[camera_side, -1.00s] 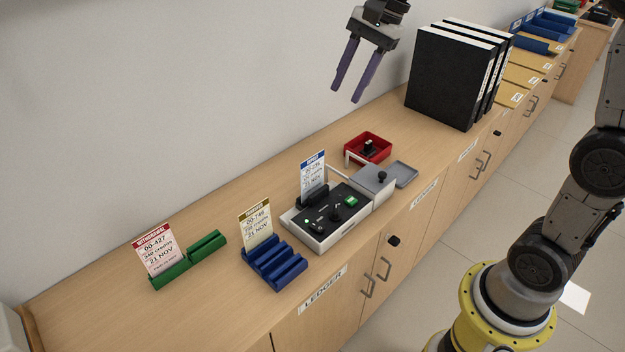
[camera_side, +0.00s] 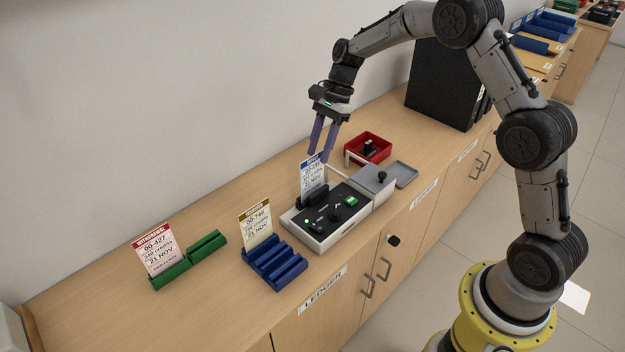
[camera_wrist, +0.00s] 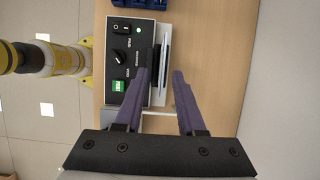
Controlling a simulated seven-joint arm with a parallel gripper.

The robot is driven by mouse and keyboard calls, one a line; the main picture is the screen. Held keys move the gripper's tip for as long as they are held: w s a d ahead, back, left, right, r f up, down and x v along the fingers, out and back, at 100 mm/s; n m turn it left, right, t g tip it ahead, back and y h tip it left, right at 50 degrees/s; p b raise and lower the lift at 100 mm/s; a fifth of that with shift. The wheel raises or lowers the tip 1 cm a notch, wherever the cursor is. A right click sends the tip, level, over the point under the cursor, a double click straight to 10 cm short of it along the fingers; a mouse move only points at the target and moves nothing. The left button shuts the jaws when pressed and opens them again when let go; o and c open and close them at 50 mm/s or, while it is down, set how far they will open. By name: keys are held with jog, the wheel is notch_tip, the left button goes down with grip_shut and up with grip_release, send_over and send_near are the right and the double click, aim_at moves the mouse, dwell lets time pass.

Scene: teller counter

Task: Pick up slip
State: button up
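A white slip with a blue header (camera_side: 312,178) stands upright in the black holder at the back of the control box (camera_side: 322,238). In the wrist view the slip (camera_wrist: 165,62) shows nearly edge-on beside the box. My gripper (camera_side: 320,157) is open, its two purple fingers pointing down just above the slip's top edge. In the wrist view the fingers (camera_wrist: 161,72) are apart, with the slip's near end around the gap between their tips. I cannot tell whether a finger touches it. Two other slips stand to the left: a red-headed one (camera_side: 160,250) and an olive-headed one (camera_side: 257,225).
The red-headed slip is in a green holder (camera_side: 206,243); the olive-headed one is in a blue rack (camera_side: 275,265). A red tray (camera_side: 381,147) and a grey plate (camera_side: 404,175) lie right of the box. Black binders (camera_side: 440,85) stand behind. The counter's left front is clear.

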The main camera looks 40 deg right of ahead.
aim_at(309, 173)
jog(key=shift+a+x, duration=0.15)
jog(key=shift+x, duration=1.65)
jog(key=shift+a+x, duration=0.15)
jog(key=shift+x, duration=1.6)
jog(key=shift+w+r, duration=0.1)
jog(key=shift+w, duration=0.05)
grip_shut()
